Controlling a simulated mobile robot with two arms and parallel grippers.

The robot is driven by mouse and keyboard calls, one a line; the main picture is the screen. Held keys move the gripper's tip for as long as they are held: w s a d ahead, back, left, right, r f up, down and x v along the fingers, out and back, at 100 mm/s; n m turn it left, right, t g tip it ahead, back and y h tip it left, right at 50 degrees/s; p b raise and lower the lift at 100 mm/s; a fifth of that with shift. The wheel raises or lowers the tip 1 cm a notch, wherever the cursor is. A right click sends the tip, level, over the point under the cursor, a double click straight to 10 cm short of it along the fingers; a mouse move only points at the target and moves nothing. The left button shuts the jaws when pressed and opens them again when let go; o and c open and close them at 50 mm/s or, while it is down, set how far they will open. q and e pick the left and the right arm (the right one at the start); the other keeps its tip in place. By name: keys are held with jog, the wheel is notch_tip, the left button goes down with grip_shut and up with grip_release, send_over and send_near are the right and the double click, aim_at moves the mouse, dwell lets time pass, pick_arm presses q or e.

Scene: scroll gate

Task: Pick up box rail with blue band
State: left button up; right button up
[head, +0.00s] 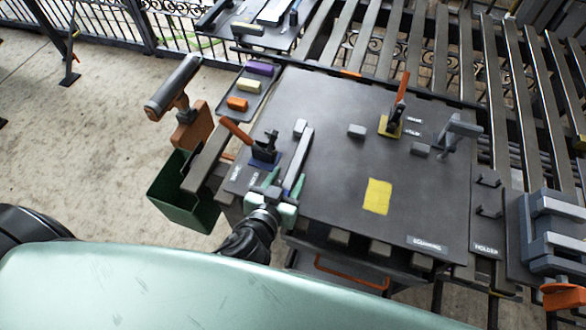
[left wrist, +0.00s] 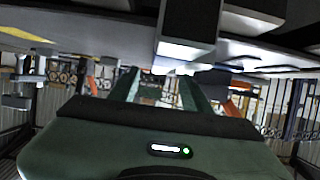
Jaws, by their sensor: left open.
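A long grey box rail (head: 300,155) lies on the dark worktable (head: 335,110), left of its middle, with a bluish section toward its near end. My left gripper (head: 278,188) is open at the near end of the rail, with its green fingers around or just beside that end; I cannot tell which. In the left wrist view, a grey bar (left wrist: 188,28), likely this rail, shows above and beyond the open fingers (left wrist: 160,88). Its band cannot be made out there. My right gripper is not in view.
A toggle clamp with an orange handle (head: 236,131) on a blue base stands left of the rail. Another clamp (head: 396,115) on a yellow base stands at the back right. A yellow patch (head: 377,196) marks the table. A green bin (head: 184,196) hangs at the left.

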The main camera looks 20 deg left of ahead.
aim_at(294, 168)
pick_arm(q)
jog(key=p+x, duration=0.1)
jog(key=x, duration=0.3)
jog(key=shift+w+f, duration=0.15)
jog(key=shift+w, duration=0.1)
jog(key=shift+w+f, duration=0.15)
jog(key=shift+w, duration=0.05)
grip_shut()
dwell(1.0)
